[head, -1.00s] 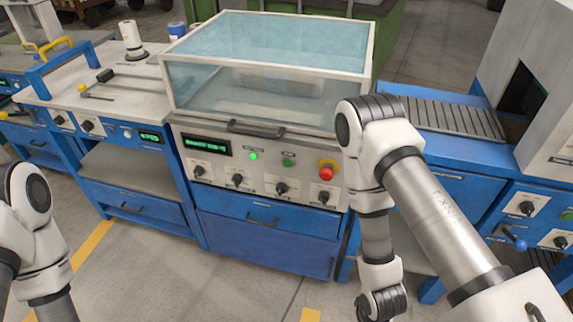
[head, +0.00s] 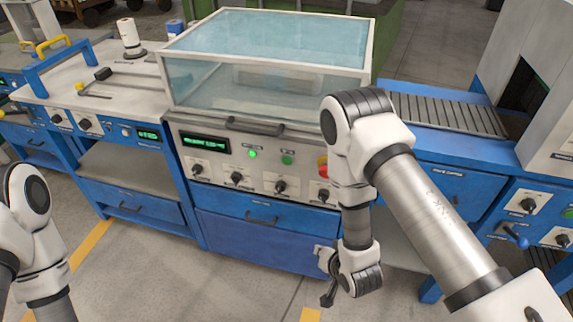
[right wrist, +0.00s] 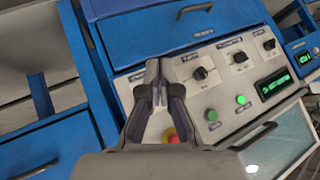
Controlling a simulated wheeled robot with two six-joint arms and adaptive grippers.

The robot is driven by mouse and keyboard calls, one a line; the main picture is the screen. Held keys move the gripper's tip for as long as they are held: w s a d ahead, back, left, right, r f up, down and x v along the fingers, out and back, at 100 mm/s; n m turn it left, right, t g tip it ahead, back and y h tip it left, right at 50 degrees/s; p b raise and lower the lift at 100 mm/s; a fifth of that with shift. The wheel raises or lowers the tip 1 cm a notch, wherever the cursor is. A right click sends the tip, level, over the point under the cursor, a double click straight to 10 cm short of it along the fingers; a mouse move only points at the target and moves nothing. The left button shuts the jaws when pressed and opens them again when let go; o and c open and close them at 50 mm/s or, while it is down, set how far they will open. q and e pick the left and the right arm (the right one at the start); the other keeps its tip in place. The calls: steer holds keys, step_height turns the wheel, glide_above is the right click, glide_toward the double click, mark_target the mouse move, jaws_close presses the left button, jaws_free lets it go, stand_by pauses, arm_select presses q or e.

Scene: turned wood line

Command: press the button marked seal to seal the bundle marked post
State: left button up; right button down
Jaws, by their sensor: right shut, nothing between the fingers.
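The sealing machine's panel carries a brightly lit green button (head: 252,154) and a darker green button (head: 288,160); their labels are too small to read. In the right wrist view the panel appears turned over, with the darker green button (right wrist: 211,115) nearer the fingers than the lit one (right wrist: 241,100). A pale bundle (head: 275,76) shows faintly under the clear cover; no marking is readable. My right gripper (head: 327,298) hangs low in front of the machine, below the panel in the head view. Its fingers (right wrist: 152,75) are shut and empty, apart from the buttons. My left gripper is out of view.
A red stop button (head: 323,168) is partly hidden by my right arm; it also shows beside the fingers (right wrist: 170,135). Several black knobs (head: 280,186) line the panel below the buttons. A roller conveyor (head: 440,113) stands right, a workbench (head: 75,83) left.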

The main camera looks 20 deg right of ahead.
mark_target(287, 161)
steer(key=w+a+r+t+y+b, duration=0.1)
steer(key=w+a+r+t+b, duration=0.1)
steer(key=w, duration=0.5)
steer(key=w+a+r+t+y+b, duration=0.2)
steer(key=w+a+r+t, duration=0.2)
steer(key=w+r, duration=0.3)
steer(key=shift+w+a+r+n+t+b, duration=0.2)
steer(key=shift+a+r+n+t+b, duration=0.25)
steer(key=shift+a, duration=0.4)
steer(key=shift+w, duration=0.1)
steer(key=shift+w+d+b, duration=0.3)
steer(key=shift+w+d, duration=0.5)
steer(key=shift+w, duration=0.4)
steer(key=shift+w+d+b, duration=0.3)
steer(key=shift+w+d, duration=0.5)
steer(key=shift+w, duration=0.4)
steer(key=shift+w+d+b, duration=0.3)
steer(key=shift+w+d, duration=0.5)
steer(key=shift+w, duration=0.4)
steer(key=shift+w+d, duration=0.2)
steer(key=shift+w, duration=0.15)
